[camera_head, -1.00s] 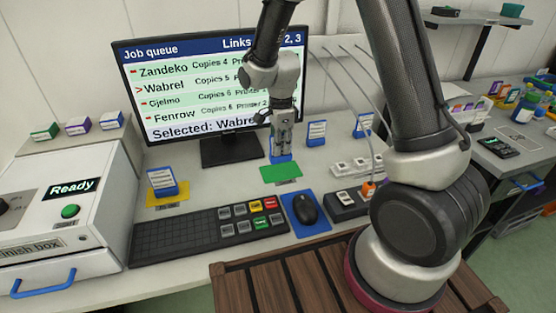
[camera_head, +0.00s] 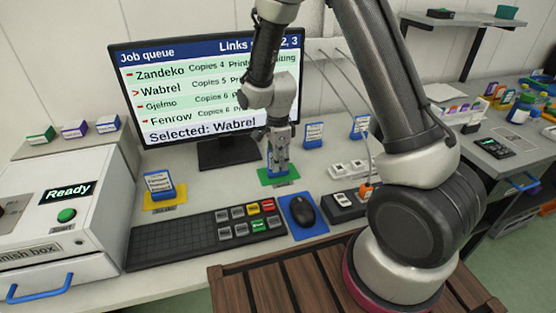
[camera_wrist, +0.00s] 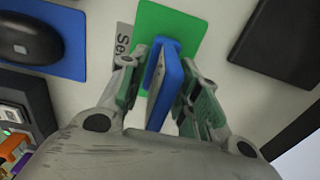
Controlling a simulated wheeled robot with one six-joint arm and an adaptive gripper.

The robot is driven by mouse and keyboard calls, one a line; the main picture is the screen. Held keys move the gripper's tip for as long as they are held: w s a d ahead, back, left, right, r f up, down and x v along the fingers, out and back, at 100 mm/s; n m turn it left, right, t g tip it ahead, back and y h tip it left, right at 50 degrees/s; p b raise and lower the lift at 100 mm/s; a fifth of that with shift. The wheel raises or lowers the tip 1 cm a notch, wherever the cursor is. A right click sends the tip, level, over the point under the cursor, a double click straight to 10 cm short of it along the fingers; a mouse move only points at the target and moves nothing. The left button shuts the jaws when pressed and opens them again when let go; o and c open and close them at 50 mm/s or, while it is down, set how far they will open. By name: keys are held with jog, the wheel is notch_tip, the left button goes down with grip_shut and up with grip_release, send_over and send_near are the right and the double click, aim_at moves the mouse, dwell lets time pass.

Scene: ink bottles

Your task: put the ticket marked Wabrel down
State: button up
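A ticket in a blue holder (camera_wrist: 165,85) stands on the green mat (camera_wrist: 180,22), between the fingers of my gripper (camera_wrist: 162,92). In the head view, the holder (camera_head: 271,160) is partly hidden behind the fingers, and its base appears to be on the green mat (camera_head: 291,178). Its text cannot be read. My gripper (camera_head: 278,163) is low over the mat. In the wrist view its fingers are on both sides of the holder with narrow gaps, so it looks slightly open. The monitor (camera_head: 190,134) reads "Selected: Wabrel".
A ticket (camera_head: 158,183) stands on a yellow mat to the left. Two more blue-based tickets (camera_head: 314,134) (camera_head: 360,127) stand behind to the right. A keyboard (camera_head: 170,236), a mouse (camera_head: 303,210) on a blue pad and a switch box (camera_head: 345,205) are close in front.

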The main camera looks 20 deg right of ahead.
notch_tip(320, 180, up, 13)
jog(key=shift+f, duration=0.2)
jog(key=s+d+r+n+t, duration=0.2)
jog(key=s+d+r+n, duration=0.7)
jog(key=r, duration=0.4)
jog(key=s+d+r+n, duration=0.1)
jog(key=s+d+n, duration=0.1)
jog(key=s, duration=0.3)
jog(key=s+d+r+n+t, duration=0.1)
jog(key=s+d+r+n, duration=0.1)
jog(key=s+n, duration=0.2)
jog(key=s+d+r+n+t, duration=0.1)
jog(key=s+d+n, duration=0.1)
jog(key=s, duration=0.4)
jog(key=shift+s+r+n, duration=0.2)
jog(key=shift+r+n, duration=0.05)
jog(key=shift+n, duration=0.25)
jog(key=shift+d, duration=0.1)
